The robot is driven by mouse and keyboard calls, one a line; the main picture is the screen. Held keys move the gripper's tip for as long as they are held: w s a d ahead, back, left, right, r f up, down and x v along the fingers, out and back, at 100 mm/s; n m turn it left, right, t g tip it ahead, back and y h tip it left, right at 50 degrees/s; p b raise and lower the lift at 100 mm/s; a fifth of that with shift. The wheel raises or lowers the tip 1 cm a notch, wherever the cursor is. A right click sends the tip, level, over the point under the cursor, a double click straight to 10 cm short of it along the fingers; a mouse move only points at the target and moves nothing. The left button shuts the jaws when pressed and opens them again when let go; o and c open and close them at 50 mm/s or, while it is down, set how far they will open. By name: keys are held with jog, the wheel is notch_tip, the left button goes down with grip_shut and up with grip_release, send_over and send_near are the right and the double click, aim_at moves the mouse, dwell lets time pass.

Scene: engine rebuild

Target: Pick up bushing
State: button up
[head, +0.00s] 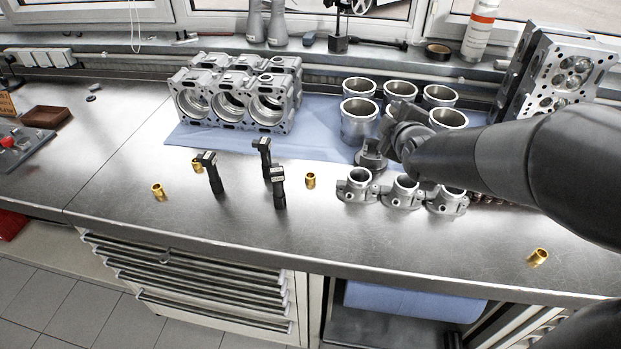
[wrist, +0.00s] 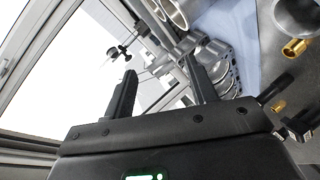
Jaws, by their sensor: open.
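Several small gold bushings stand or lie on the steel bench in the head view. The wrist view shows a bushing (wrist: 295,47) at upper right and another (wrist: 278,106) lower down, both off to the side of the fingers. My gripper (wrist: 160,68) is open, with nothing between its black fingers. Its jaws cannot be made out in the head view.
Black upright posts (head: 277,187) stand among the bushings. An engine block (head: 235,92) and cylinder liners (head: 358,122) sit on blue cloth (head: 320,140). Grey housings (head: 401,192) stand in front, below my arm. A cylinder head (head: 563,75) leans at right.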

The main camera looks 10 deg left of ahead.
jog(key=a+f+n, duration=0.4)
jog(key=a+n, duration=0.1)
jog(key=n+g, duration=0.1)
jog(key=n, duration=1.2)
send_near(311, 176)
jog(key=w+r, duration=0.1)
jog(key=w+d, duration=0.1)
jog(key=w, duration=0.1)
jog(key=shift+d+r+y, duration=0.2)
jog(key=shift+r+y, duration=0.2)
jog(key=s+n, duration=0.1)
jog(key=s+f+n, duration=0.1)
jog(key=n, duration=0.1)
jog(key=s+a+f+n, duration=0.1)
jog(key=shift+n, duration=0.3)
jog(key=shift+s+a+n, duration=0.1)
jog(key=shift+s+n, duration=0.2)
jog(key=shift+n, duration=0.2)
jog(key=shift+x, duration=2.7)
jog(key=x, duration=0.4)
jog(key=shift+w+d+r, duration=0.1)
jog(key=shift+w+d, duration=0.05)
jog(key=shift+d, duration=0.05)
jog(key=shift+w+a+f, duration=0.25)
jog(key=shift+w, duration=0.3)
